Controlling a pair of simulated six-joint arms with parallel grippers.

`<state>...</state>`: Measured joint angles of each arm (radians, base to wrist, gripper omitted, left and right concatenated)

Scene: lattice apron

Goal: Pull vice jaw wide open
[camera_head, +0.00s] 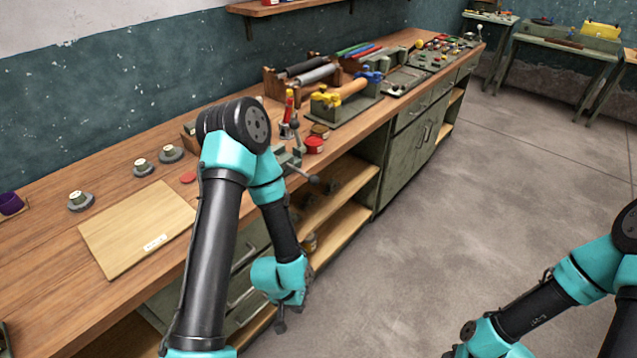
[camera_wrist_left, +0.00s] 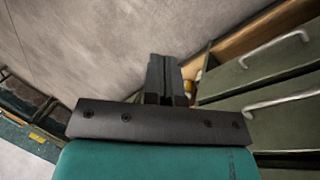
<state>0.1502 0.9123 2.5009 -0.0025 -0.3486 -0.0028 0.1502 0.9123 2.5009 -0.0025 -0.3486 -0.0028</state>
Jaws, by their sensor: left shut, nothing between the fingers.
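The vice (camera_head: 289,160) is a small grey-green block at the front edge of the workbench, with a bar handle sticking out over the edge. My left arm hides part of it, so I cannot tell how far its jaw stands open. My left gripper (camera_head: 281,325) hangs below the vice, in front of the cabinet, apart from it. In the left wrist view the left gripper's dark fingers (camera_wrist_left: 166,80) are together with nothing between them. The vice does not show there. My right arm shows at the lower right of the head view, but its gripper is out of frame.
The wooden workbench (camera_head: 50,235) carries a pale board (camera_head: 135,228), several small round pieces, a red tin (camera_head: 314,145) and a roller rack (camera_head: 305,75). Drawer handles (camera_wrist_left: 275,50) stick out near the left gripper. The grey floor (camera_head: 440,215) is clear.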

